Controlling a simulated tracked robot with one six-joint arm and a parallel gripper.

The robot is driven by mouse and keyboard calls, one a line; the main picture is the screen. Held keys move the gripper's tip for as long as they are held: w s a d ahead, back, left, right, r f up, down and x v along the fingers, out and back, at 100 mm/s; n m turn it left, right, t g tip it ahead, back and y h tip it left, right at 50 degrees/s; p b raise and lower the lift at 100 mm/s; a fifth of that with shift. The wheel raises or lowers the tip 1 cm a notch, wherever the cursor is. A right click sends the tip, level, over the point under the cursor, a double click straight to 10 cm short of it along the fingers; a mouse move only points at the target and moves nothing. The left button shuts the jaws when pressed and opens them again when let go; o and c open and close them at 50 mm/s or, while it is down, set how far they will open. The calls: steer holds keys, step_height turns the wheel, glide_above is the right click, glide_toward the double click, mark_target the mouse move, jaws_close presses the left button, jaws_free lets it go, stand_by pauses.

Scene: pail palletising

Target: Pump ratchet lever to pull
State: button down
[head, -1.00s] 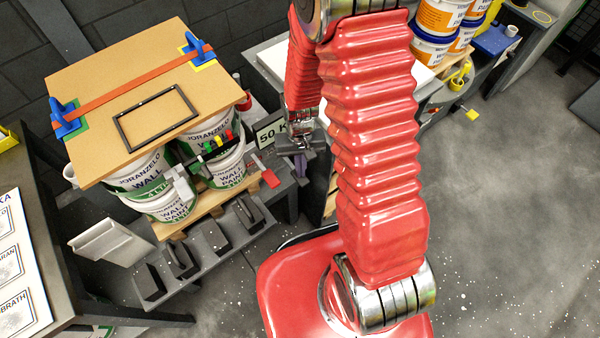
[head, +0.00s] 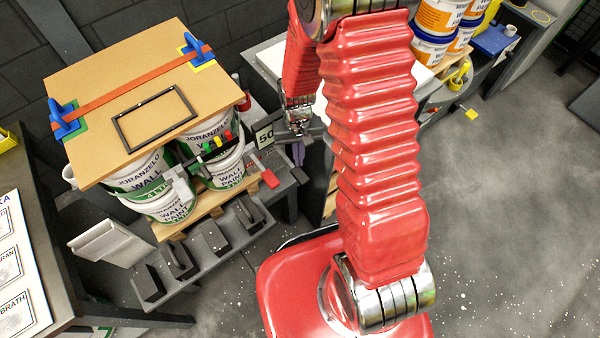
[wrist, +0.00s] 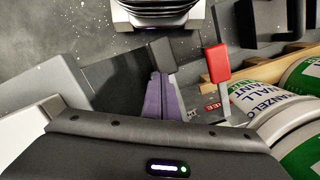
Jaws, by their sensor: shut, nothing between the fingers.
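A lever with a red grip (head: 269,178) stands at the right end of the grey ledge by the pallet. It also shows in the wrist view (wrist: 217,64), upright, right of my fingers. My gripper (head: 298,155) is beside the pallet, right of and above the red grip in the head view. In the wrist view its two purple fingers (wrist: 157,92) lie together, shut and empty, apart from the red grip. An orange strap (head: 140,87) crosses the board on the pails, over blue corner pieces (head: 65,121). The lever's base is partly hidden.
White paint pails (head: 165,203) stand on a wooden pallet (head: 205,214) under the board (head: 85,90). Dark blocks (head: 213,237) line the ledge in front. A "50" sign (head: 264,136) is close to my gripper. Open floor (head: 510,220) lies to the right.

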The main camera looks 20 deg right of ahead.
step_height(320, 180, up, 13)
steer(key=w, duration=0.1)
steer(key=shift+w+r, duration=0.15)
stand_by(0.3)
steer(key=shift+d, duration=0.1)
stand_by(1.0)
